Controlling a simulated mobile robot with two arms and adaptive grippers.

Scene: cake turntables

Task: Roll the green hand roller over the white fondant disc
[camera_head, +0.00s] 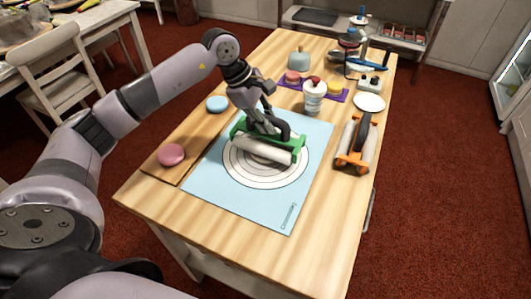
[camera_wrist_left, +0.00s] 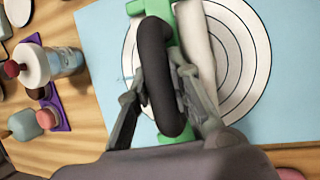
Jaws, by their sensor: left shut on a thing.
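The green hand roller (camera_head: 262,149) has a green frame, a pale cylinder and a dark loop handle (camera_wrist_left: 155,75). My left gripper (camera_head: 268,122) is shut on that handle from above, with its fingers on either side of it in the left wrist view (camera_wrist_left: 165,100). The roller is over a white disc with dark rings (camera_head: 262,180) on a light blue mat (camera_head: 215,160). The disc also shows in the left wrist view (camera_wrist_left: 245,50), partly hidden by the roller. I cannot tell fondant from printed rings, or whether the cylinder touches. My right gripper is not in view.
An orange roller (camera_head: 355,145) stands right of the mat. A pink disc (camera_head: 171,154) and a blue disc (camera_head: 217,103) lie on the left. A cup (camera_head: 313,97), a purple tray (camera_head: 335,97) and a white round piece (camera_head: 369,102) are behind. The table's front is clear.

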